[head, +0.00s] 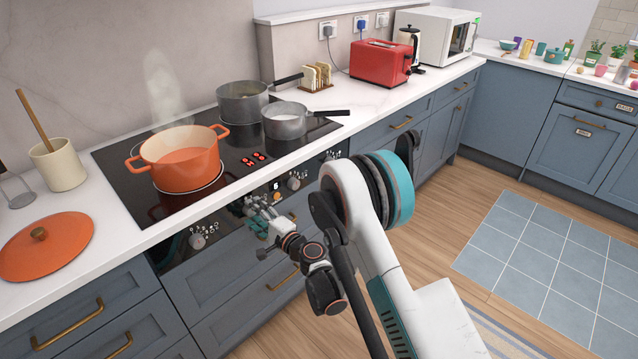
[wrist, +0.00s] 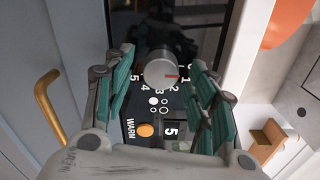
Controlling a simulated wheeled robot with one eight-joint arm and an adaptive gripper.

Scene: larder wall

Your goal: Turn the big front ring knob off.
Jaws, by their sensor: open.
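A silver round knob (wrist: 161,68) with a red pointer line sits on the black control panel in the wrist view. Its pointer is toward the right, near the 1 and 2 marks; the exact mark is hard to tell. My gripper (wrist: 160,88) is open, with its green-padded fingers on either side of the knob; contact cannot be told. In the head view my gripper (head: 258,208) is at the oven front and hides this knob. An orange pot (head: 182,160) steams on the big front ring of the black hob (head: 120,158).
Other knobs (head: 197,241) (head: 293,184) sit along the panel. The wrist view shows an orange button (wrist: 145,129) and a lit display (wrist: 171,129) reading 5. Grey pans (head: 243,103) (head: 285,121) stand behind. A brass drawer handle (head: 284,278) juts out below. Floor on the right is clear.

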